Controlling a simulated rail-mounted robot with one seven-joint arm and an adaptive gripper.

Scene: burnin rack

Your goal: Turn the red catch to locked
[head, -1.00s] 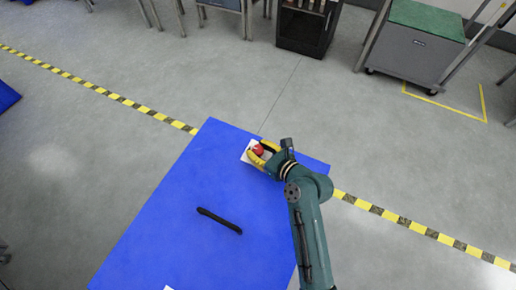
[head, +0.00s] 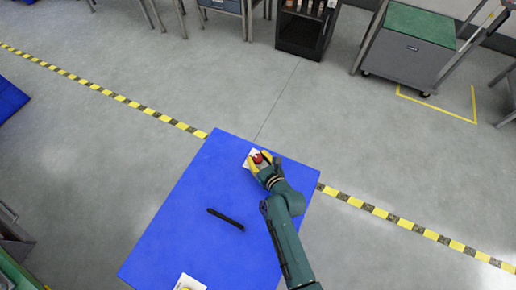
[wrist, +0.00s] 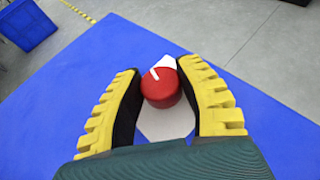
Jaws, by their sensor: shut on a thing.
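The red catch (wrist: 160,87) is a round red knob with a white pointer line on top. It sits on a white plate (wrist: 165,122) at the far end of the blue table. In the wrist view the pointer line slants toward the upper left. My gripper (wrist: 161,90) has its yellow-ridged fingers on both sides of the knob, shut on it. In the head view the red catch (head: 258,158) shows between the fingers of my gripper (head: 258,162), partly hidden by them.
A black bar (head: 225,219) lies on the blue table (head: 185,215). A blue bin (wrist: 28,22) stands beyond the table in the wrist view. The table around the catch is clear.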

